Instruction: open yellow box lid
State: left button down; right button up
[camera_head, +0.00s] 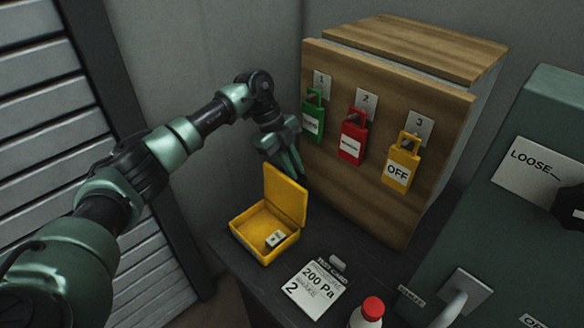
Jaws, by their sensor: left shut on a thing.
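The yellow box (252,238) stands on the dark table, and a small pale block with dark marks (275,239) lies inside it. Its yellow lid (285,196) stands raised, roughly upright, at the back right side of the box. My left gripper (300,176) points down at the lid's upper right edge and is shut on the lid. Part of the fingers is hidden behind the lid. My right gripper is not in view.
A wooden cabinet (352,190) with green (313,118), red (352,138) and yellow (401,164) padlocks stands close behind the gripper. A white card reading 200 Pa (313,286) and a red-capped bottle (372,310) are in front. A green cabinet (520,220) stands at right.

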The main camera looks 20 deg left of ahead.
pick_arm(q)
jog(key=shift+w+d+r, duration=0.1)
jog(key=shift+r, duration=0.1)
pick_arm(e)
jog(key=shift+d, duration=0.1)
pick_arm(q)
jog(key=c, duration=1.5)
grip_release()
jog(key=shift+o, duration=0.2)
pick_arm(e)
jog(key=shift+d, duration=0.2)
pick_arm(q)
jog(key=shift+a+r, duration=0.3)
jog(key=shift+r, duration=0.15)
jog(key=b+v, duration=0.2)
jog(key=v, duration=0.4)
jog(key=shift+r, duration=0.15)
jog(key=shift+a+r, duration=0.1)
jog(key=shift+r, duration=0.15)
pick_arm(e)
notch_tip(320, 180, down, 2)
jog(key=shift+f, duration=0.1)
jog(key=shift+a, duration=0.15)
